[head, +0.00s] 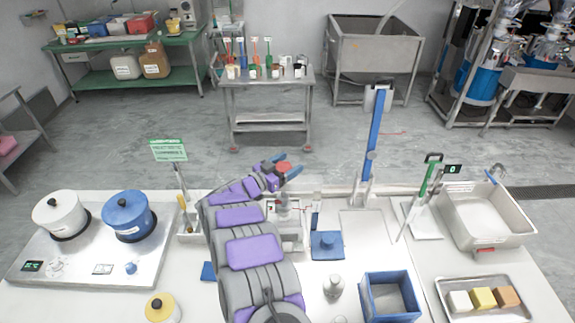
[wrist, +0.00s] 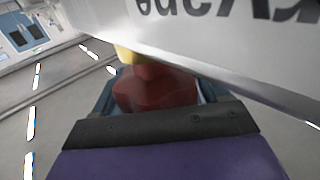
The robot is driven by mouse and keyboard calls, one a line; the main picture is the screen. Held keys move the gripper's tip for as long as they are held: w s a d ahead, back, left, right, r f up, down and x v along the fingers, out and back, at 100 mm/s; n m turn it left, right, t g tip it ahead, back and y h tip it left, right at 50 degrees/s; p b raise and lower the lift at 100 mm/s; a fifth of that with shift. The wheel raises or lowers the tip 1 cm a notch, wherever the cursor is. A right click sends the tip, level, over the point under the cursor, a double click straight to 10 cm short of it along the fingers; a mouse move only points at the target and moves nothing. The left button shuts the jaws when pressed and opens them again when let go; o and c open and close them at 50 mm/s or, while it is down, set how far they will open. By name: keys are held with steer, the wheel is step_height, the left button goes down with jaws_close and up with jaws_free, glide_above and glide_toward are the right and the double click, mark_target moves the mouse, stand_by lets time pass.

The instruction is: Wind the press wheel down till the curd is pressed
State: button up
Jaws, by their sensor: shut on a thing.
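My gripper (head: 284,172) is shut on a red piece (head: 285,166) above the bench, at the top of a small grey machine (head: 288,228). In the wrist view the red piece (wrist: 155,90) sits between the blue fingers, with a yellow part (wrist: 126,55) just beyond it. I cannot tell whether the red piece is a press wheel or a knob or handle of the machine. My arm hides part of the machine. No curd can be made out for certain.
A blue upright post (head: 376,135) stands right of the machine. A blue open box (head: 390,297), a blue block (head: 327,245) and a grey weight-like piece (head: 333,286) are near. White (head: 60,215) and blue (head: 128,215) pots stand left. A sink basin (head: 487,215) is right.

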steer(key=shift+a, duration=0.1)
steer(key=o, duration=0.9)
steer(key=shift+a, duration=0.25)
steer(key=shift+s, duration=0.1)
steer(key=shift+s+a, duration=0.2)
steer(key=shift+s, duration=0.05)
steer(key=v, duration=1.6)
steer(key=shift+a+f, duration=0.15)
steer(key=shift+a, duration=0.25)
